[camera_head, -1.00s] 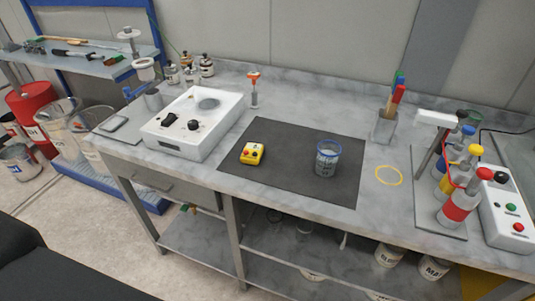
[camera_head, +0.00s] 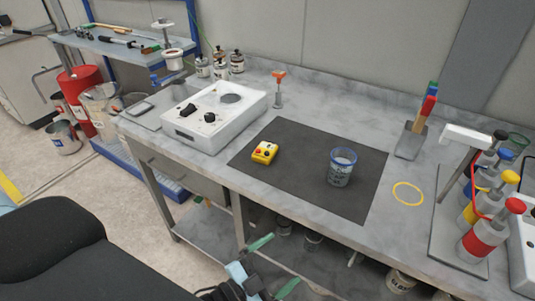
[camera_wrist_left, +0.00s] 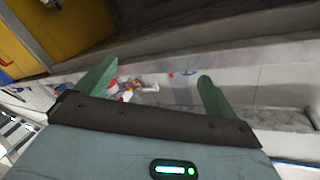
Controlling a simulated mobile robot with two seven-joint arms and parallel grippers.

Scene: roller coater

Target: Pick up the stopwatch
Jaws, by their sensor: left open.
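The stopwatch appears to be the small yellow device (camera_head: 265,152) with red and dark buttons, lying on the dark mat (camera_head: 310,190) on the bench. My left gripper (camera_head: 274,266) is at the bottom of the head view, in front of the bench and well apart from the yellow device. Its green fingers are spread and empty, as the left wrist view also shows (camera_wrist_left: 157,78). I cannot make out the yellow device in that wrist view. My right gripper does not show.
A glass beaker (camera_head: 341,168) stands on the mat, right of the yellow device. A white machine (camera_head: 213,117) stands to its left. A bottle rack (camera_head: 458,225) is at the right. The bench's front edge (camera_head: 285,205) lies above my left gripper.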

